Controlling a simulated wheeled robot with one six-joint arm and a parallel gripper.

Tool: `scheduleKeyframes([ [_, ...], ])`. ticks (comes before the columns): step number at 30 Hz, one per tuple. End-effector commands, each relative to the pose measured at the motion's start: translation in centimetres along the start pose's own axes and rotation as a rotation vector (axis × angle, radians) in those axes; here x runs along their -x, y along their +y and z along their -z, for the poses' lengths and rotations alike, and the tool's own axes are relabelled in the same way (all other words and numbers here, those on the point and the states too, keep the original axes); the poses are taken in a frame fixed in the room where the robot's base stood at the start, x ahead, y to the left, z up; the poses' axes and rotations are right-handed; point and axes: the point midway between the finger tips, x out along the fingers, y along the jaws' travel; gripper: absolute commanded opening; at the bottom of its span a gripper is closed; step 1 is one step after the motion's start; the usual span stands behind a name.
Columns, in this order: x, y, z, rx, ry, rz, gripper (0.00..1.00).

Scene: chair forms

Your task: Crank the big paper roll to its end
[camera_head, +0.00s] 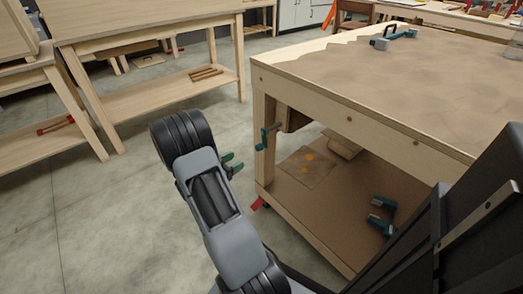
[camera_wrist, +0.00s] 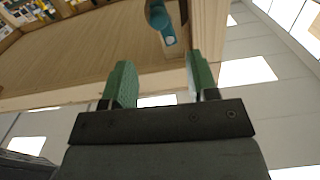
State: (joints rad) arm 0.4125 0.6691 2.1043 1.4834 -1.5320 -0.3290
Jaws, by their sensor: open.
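The crank (camera_head: 264,137), with a teal handle, sticks out beside the near left leg of the paper-covered workbench (camera_head: 362,120). A brown rounded thing (camera_head: 296,119) behind it, under the top, may be part of the roll; most of it is hidden. My gripper (camera_head: 232,165) has green fingers and is left of the crank, apart from it. In the wrist view my gripper (camera_wrist: 158,75) is open, with nothing between its fingers. The teal crank handle (camera_wrist: 160,22) shows beyond the fingertips, roughly in line with the gap.
Brown paper with a jagged edge covers the bench top. A teal-handled tool (camera_head: 393,36) lies on it. The lower shelf (camera_head: 300,205) holds a stained sheet (camera_head: 306,168) and teal tools (camera_head: 382,215). Another wooden bench (camera_head: 150,22) stands left, with bare floor between.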

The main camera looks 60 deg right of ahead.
Motion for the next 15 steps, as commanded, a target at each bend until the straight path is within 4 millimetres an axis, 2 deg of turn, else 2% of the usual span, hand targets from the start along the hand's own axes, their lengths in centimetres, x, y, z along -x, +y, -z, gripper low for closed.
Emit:
scheduleKeyframes([
  [15, -9.3, 0.2, -0.2, -0.001, 0.006, -0.009, 0.54],
])
